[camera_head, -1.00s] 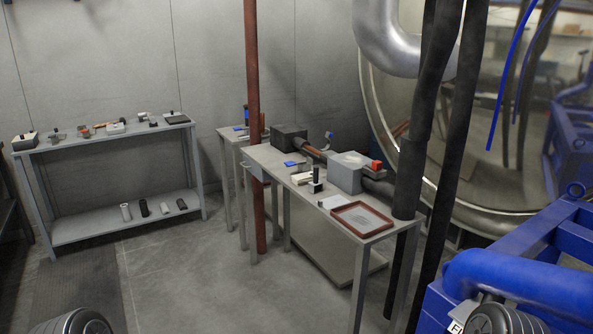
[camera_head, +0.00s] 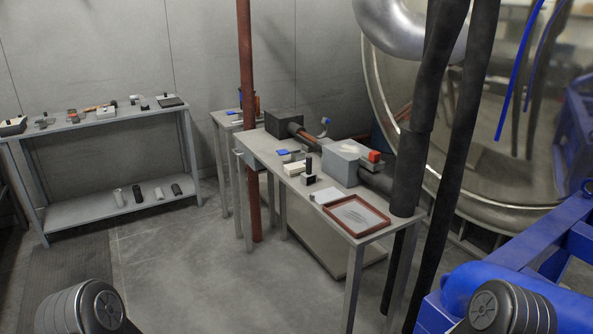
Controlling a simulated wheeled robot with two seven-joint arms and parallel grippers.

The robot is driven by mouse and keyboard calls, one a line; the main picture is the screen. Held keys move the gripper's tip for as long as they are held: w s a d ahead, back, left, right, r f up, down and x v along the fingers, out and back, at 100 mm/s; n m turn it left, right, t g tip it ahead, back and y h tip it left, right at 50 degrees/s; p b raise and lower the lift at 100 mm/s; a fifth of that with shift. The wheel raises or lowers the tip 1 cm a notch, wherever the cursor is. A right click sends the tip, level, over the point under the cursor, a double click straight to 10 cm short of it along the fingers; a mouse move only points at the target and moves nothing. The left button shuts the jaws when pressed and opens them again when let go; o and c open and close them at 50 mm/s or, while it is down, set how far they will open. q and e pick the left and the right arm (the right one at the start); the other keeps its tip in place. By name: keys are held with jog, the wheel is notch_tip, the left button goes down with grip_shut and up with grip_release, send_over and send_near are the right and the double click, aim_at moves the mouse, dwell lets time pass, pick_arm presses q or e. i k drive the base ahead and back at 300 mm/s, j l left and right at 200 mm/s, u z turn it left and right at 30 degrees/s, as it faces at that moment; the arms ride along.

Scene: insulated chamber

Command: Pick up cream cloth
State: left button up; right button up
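I cannot tell for sure which thing is the cream cloth. On the table (camera_head: 372,235) in the middle, a flat white sheet-like item (camera_head: 325,196) lies next to a red-brown framed tray (camera_head: 357,215). A small cream-white block-like item (camera_head: 294,168) lies farther back on the same table, beside a small black upright item (camera_head: 309,170). Both pale items are too small to tell whether they are cloth. Neither of my grippers is in view; only dark rounded parts of my arms show at the bottom left and bottom right.
A grey box (camera_head: 343,167) with a red part (camera_head: 374,156) and a dark box (camera_head: 283,124) stand on the table. A red-brown pole (camera_head: 245,90) and thick black hoses (camera_head: 425,120) rise beside it. Blue machinery (camera_head: 510,270) blocks the right. Open floor (camera_head: 190,270) lies front left.

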aim_at(295, 169)
jog(key=i+j, duration=0.45)
jog(key=i, duration=0.15)
jog(key=i+j, duration=0.4)
jog(key=i, duration=0.25)
jog(key=i+j, duration=0.45)
jog(key=i, duration=0.15)
jog(key=i+j, duration=0.45)
jog(key=i, duration=0.15)
jog(key=z, duration=1.8)
